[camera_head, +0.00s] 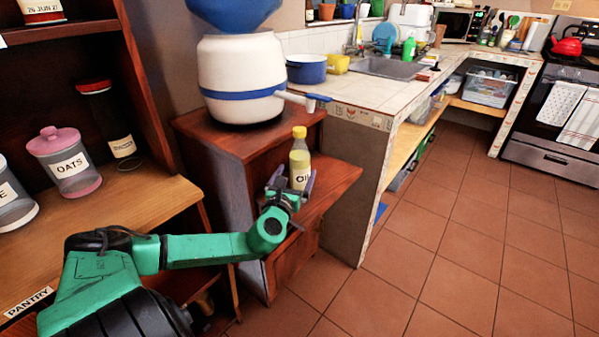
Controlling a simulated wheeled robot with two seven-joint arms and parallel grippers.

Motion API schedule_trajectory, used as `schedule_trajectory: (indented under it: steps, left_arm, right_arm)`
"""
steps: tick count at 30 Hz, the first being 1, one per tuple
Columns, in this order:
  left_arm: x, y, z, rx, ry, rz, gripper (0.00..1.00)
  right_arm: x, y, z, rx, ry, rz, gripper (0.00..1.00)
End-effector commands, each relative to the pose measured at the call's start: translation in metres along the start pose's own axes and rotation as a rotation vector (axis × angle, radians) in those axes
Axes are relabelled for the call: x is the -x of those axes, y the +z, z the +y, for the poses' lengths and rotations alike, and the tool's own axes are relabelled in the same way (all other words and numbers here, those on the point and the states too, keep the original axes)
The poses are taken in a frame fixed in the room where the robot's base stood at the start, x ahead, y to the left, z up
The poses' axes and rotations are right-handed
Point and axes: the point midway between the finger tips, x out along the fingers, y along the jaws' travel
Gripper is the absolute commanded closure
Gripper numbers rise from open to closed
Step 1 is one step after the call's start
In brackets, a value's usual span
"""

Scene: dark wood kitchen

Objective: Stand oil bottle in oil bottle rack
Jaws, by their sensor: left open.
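The oil bottle (300,158) is clear with yellow contents, a yellow cap and a white label. It stands upright on the lower wooden ledge below the big white water dispenser. My left gripper (291,184) is open at the bottle, with its fingers spread near the lower half. I cannot tell whether the fingers touch it. The bottle's base is hidden behind the gripper. I cannot make out an oil bottle rack in this view. My right gripper is out of view.
The wooden stand (230,142) carries the white dispenser (242,75) with its blue tap. A tiled counter (345,90) runs along the back. The floor (450,240) at right is clear.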

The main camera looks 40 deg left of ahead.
Motion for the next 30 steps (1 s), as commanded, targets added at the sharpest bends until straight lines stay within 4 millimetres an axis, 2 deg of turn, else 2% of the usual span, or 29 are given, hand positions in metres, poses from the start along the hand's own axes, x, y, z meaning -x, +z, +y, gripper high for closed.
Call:
schedule_trajectory:
  steps: [7,15,17,18,23,24,30]
  left_arm:
    - [-0.041,-0.001,0.002,0.005,0.004,-0.003,0.00]
    - [-0.048,-0.002,0.001,0.002,0.000,0.002,0.00]
    - [-0.048,-0.002,0.001,0.002,0.000,0.002,0.19]
    - [-0.048,-0.002,0.001,0.002,0.000,0.002,0.34]
    - [-0.048,-0.002,0.001,0.002,0.000,0.002,0.96]
    - [-0.048,-0.002,0.001,0.002,0.000,0.002,1.00]
    - [-0.048,0.000,0.002,0.002,0.001,-0.001,1.00]
  right_arm:
    - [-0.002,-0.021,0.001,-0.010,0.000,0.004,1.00]
    - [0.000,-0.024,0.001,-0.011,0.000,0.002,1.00]
    - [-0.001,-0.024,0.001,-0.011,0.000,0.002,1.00]
    - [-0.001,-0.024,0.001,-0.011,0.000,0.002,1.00]
    - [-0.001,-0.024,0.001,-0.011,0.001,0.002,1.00]
    - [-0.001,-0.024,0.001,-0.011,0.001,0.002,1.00]
    - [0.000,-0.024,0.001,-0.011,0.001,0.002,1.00]
